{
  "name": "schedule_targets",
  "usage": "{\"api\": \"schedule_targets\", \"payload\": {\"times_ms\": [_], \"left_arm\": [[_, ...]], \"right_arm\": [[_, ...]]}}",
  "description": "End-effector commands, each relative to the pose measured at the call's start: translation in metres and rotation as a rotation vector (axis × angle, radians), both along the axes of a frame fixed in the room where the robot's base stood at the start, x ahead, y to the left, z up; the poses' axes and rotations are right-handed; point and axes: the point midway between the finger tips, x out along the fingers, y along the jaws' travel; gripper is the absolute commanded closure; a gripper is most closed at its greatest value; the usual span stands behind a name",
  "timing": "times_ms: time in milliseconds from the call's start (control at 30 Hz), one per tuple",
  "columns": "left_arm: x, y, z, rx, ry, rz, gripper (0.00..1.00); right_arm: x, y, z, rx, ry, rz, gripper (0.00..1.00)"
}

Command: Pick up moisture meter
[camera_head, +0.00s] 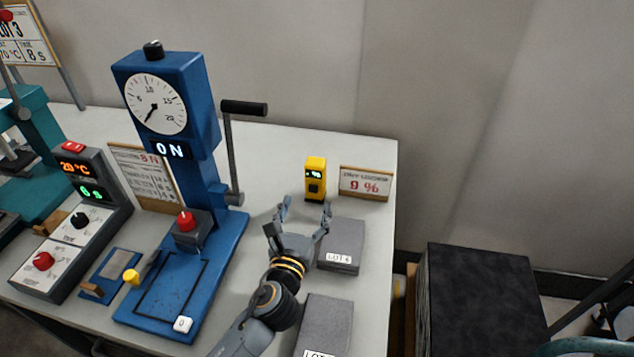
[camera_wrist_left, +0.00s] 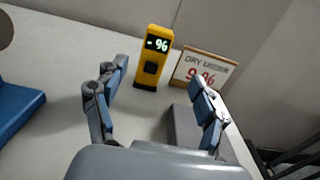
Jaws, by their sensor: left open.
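The moisture meter (camera_head: 315,179) is a small yellow block with a dark display, standing upright near the back right of the white table. In the left wrist view the meter (camera_wrist_left: 152,58) stands ahead, beyond the fingertips and between their directions, with "- %" on its display. My left gripper (camera_head: 306,208) is open and empty, a short way in front of the meter and apart from it. Its two fingers (camera_wrist_left: 165,95) also show in the left wrist view, spread wide. My right gripper is not seen.
A sign reading "9 %" (camera_head: 365,183) stands just right of the meter. Grey blocks labelled LOT (camera_head: 343,238) lie right of and below the gripper. A blue press with a dial (camera_head: 165,100) and a control box (camera_head: 75,225) stand left. The table's right edge is close.

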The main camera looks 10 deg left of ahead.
Motion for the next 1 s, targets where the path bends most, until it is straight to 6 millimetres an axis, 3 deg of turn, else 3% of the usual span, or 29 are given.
{"api": "schedule_targets", "payload": {"times_ms": [300,567,833,1000], "left_arm": [[0.061,0.001,0.003,-0.001,-0.001,0.001,0.28],[0.081,0.002,0.005,-0.002,-0.001,0.001,0.28],[0.119,0.007,0.012,-0.004,0.0,0.002,0.28],[0.129,0.006,0.012,-0.002,0.0,0.001,0.28]], "right_arm": [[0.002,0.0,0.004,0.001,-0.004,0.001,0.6],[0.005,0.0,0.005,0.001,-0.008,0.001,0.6],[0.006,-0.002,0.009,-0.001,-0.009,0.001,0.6],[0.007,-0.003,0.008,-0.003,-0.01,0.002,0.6]]}}
